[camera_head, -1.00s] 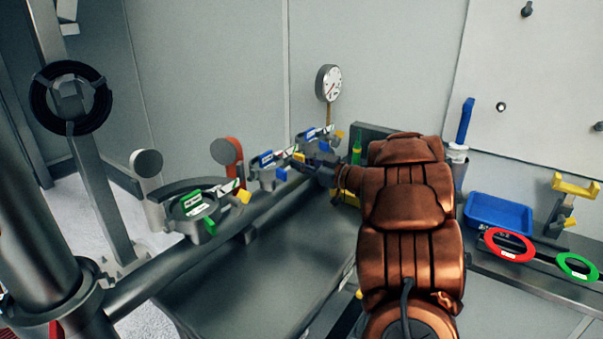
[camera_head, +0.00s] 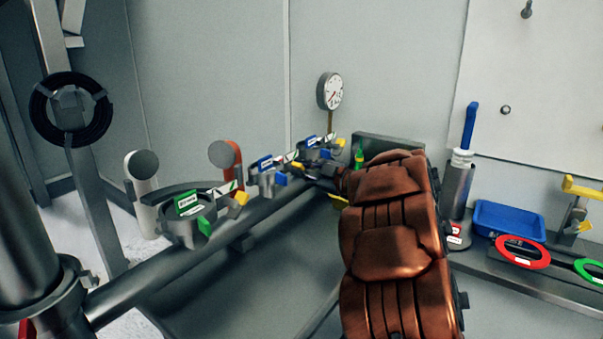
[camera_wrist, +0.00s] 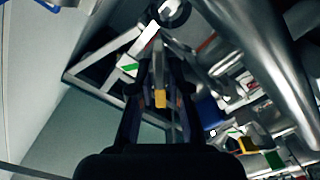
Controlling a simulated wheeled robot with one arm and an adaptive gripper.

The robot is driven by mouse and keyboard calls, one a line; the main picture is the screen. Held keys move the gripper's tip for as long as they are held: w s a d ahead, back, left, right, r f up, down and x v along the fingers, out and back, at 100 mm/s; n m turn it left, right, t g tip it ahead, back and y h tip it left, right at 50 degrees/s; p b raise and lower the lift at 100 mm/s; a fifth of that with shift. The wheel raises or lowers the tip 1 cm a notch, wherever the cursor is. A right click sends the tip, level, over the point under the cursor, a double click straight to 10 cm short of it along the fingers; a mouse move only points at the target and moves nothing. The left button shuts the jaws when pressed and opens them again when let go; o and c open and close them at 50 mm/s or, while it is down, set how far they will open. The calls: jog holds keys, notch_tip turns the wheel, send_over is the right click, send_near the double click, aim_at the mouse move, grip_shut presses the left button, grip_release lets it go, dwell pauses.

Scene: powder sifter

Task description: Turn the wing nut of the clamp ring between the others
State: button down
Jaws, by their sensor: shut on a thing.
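Three clamp rings sit in a row along a grey pipe. The middle clamp ring (camera_head: 266,186) carries a blue tag and a blue block, and its yellow wing nut (camera_head: 297,166) is on its right side. The near ring (camera_head: 178,233) has a green tag, and the far ring (camera_head: 306,157) has a blue one. My gripper (camera_head: 302,173) reaches in from the right at the middle ring's wing nut. In the wrist view, my gripper's dark fingers are closed on the yellow wing nut (camera_wrist: 160,98). The contact is small and dark in the head view.
A pressure gauge (camera_head: 330,91) stands behind the far ring. An orange-red lever (camera_head: 233,168) and a pale lever (camera_head: 141,190) stand behind the pipe. On the bench at right are a blue tray (camera_head: 508,221), a metal cylinder (camera_head: 457,191) and a red ring (camera_head: 523,265).

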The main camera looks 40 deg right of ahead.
dwell(0.3)
jog(key=c, duration=1.3)
grip_release()
jog(key=shift+o, duration=0.2)
jog(key=shift+s, duration=0.1)
jog(key=v, duration=1.1)
jog(key=shift+s+d, duration=0.15)
jog(key=shift+s, duration=0.2)
